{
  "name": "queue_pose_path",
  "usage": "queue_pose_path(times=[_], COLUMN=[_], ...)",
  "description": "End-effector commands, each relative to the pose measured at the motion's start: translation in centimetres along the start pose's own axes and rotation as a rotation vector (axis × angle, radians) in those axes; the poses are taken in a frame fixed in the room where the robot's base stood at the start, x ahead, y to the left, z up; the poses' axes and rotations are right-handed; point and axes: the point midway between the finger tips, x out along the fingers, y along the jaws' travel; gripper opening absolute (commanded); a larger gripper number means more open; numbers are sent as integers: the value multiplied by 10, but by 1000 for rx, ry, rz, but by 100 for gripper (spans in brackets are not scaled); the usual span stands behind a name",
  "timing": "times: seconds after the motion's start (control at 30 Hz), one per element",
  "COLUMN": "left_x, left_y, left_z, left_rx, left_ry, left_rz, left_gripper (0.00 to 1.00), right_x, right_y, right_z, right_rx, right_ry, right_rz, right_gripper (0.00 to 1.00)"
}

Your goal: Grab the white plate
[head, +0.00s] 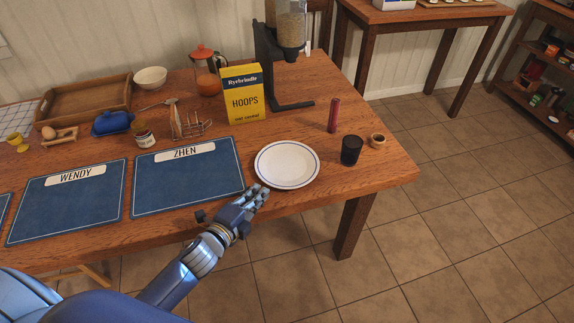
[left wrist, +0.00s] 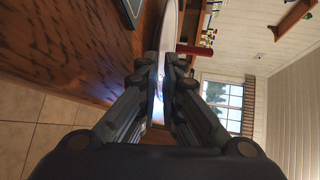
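The white plate (head: 287,164) with a thin dark ring near its rim is at the front right of the wooden table, right of the ZHEN mat. My left gripper (head: 262,191) is at the plate's front left rim. In the left wrist view the plate (left wrist: 168,32) shows nearly edge-on as a pale strip. The fingers (left wrist: 160,80) are close together, one on each side of its rim, and look shut on it. The fingers hide part of the rim. I cannot tell whether the plate is lifted. My right gripper is in neither view.
Right of the plate stand a dark cup (head: 351,150), a red cylinder (head: 333,115) and a small brown pot (head: 377,141). Behind it are a yellow cereal box (head: 245,97) and a dispenser (head: 290,30). Blue mats (head: 187,180) lie left. The table's front edge is close.

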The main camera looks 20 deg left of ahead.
Motion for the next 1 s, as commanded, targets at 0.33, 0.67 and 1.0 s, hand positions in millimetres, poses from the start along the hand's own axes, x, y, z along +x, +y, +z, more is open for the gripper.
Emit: queue_pose_path(times=[0.33, 0.67, 1.0], left_x=[42, 44, 44], left_y=[0, 1, 0], left_z=[-1, -2, -2], left_rx=[0, 0, 0], left_ry=[0, 1, 1], left_rz=[-1, -1, -3], left_gripper=[6, 0, 0], right_x=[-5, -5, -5], right_y=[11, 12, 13], right_z=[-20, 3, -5], right_rx=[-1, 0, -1], right_ry=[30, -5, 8], right_rz=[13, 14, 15], right_gripper=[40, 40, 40])
